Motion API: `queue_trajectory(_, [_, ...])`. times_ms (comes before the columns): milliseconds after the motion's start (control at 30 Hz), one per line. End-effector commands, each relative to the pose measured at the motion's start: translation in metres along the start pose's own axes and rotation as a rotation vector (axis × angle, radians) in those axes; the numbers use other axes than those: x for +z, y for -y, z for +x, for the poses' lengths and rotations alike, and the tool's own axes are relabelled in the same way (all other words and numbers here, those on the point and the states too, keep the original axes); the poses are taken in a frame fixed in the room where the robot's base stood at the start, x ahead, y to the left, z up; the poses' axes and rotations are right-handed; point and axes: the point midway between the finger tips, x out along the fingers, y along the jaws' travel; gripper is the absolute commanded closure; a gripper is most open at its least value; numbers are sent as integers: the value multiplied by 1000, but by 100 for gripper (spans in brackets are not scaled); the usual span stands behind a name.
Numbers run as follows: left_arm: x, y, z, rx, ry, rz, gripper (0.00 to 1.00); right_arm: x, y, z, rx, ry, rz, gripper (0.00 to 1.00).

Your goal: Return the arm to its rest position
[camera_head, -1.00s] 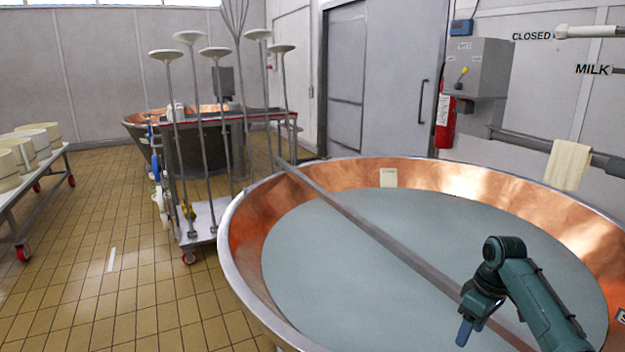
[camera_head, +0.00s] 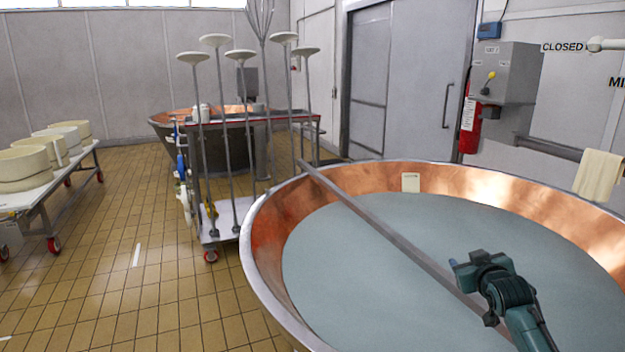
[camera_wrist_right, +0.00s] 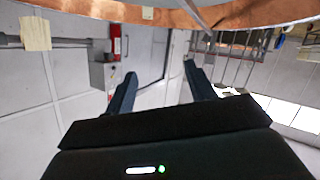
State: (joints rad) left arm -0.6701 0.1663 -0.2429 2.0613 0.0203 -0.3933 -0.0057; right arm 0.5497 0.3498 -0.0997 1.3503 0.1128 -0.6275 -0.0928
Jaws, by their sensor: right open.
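My right arm comes in from the bottom right in the head view. Its gripper (camera_head: 456,265) is over the milk-filled copper vat (camera_head: 262,245), close to the metal bar that crosses the vat in the picture. In the right wrist view the two fingers (camera_wrist_right: 160,85) stand apart with nothing between them, so it is open and empty. That view is upside down, with the vat's copper rim along its top. My left gripper does not show in any view.
A metal bar (camera_head: 385,232) lies across the vat. A wheeled trolley (camera_head: 222,222) with several upright tools stands behind it on the left. A table with pale moulds (camera_head: 25,166) is at far left. A cloth (camera_head: 597,176) hangs at right. The tiled floor between is clear.

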Motion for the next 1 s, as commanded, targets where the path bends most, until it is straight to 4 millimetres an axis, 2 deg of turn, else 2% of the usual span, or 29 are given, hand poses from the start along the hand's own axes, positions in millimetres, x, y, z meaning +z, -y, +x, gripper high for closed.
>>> queue_trajectory(167, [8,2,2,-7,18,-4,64,-47,-12,-6,62,-251,5,45])
queue_trajectory(200, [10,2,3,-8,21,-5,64,-22,7,-10,32,-213,2,45])
queue_trajectory(367, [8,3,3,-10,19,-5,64,31,55,-30,-43,-159,-5,45])
queue_trajectory(467, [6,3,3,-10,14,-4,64,69,88,-50,-96,-118,-4,45])
queue_trajectory(567, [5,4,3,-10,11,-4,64,112,126,-81,-160,-69,5,45])
queue_trajectory(667, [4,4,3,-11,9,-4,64,157,166,-124,-232,-11,26,45])
queue_trajectory(700, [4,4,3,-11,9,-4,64,174,182,-145,-261,15,38,45])
queue_trajectory(800, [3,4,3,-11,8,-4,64,209,215,-199,-327,77,74,45])
queue_trajectory(900, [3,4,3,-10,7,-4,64,234,239,-250,-379,135,115,45])
queue_trajectory(1000, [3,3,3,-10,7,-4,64,247,253,-290,-412,181,151,45])
